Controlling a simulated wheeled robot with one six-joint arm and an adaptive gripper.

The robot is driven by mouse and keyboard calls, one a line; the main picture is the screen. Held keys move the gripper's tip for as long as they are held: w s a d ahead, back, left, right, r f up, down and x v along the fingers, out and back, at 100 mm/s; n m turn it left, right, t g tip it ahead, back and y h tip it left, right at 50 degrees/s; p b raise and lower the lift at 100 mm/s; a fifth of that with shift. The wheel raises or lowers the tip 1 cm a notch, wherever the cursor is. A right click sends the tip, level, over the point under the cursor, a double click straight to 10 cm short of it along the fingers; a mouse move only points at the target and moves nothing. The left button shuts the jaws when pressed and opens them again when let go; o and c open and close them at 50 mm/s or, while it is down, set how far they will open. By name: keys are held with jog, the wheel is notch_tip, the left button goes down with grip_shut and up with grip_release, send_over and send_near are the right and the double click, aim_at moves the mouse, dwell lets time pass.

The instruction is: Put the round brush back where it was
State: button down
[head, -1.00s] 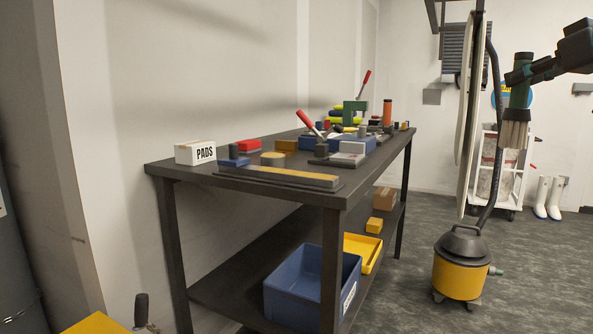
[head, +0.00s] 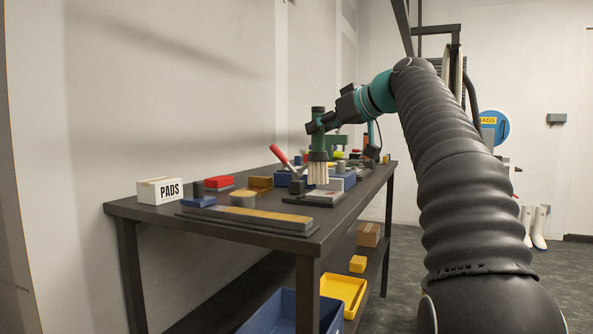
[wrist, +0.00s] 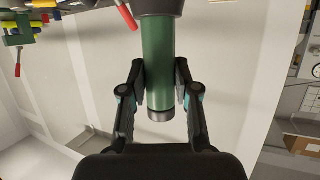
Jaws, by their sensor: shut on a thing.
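The round brush (head: 317,172) has a green handle, a dark collar and pale bristles. In the head view it hangs upright, bristles down, in front of or above the workbench top (head: 262,240). I cannot tell whether the bristles touch anything below. My gripper (head: 320,126) is shut on the handle, coming in from the right. In the wrist view the green handle (wrist: 160,65) sits between the two fingers of my gripper (wrist: 161,85); the bristles are out of sight there.
Blue (head: 285,312) and yellow (head: 343,290) bins stand below. My arm hides much of the right side.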

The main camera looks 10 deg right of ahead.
jog(key=w+a+f+b, duration=0.2)
jog(key=w+a+f, duration=0.2)
jog(key=f, duration=0.3)
jog(key=shift+a+f, duration=0.2)
jog(key=shift+f, duration=0.1)
jog(key=shift+f, duration=0.15)
jog(key=c, duration=0.8)
grip_release()
jog(key=shift+s, duration=0.1)
jog(key=shift+c, duration=0.2)
jog(key=v, duration=1.2)
jog(key=shift+b, duration=0.4)
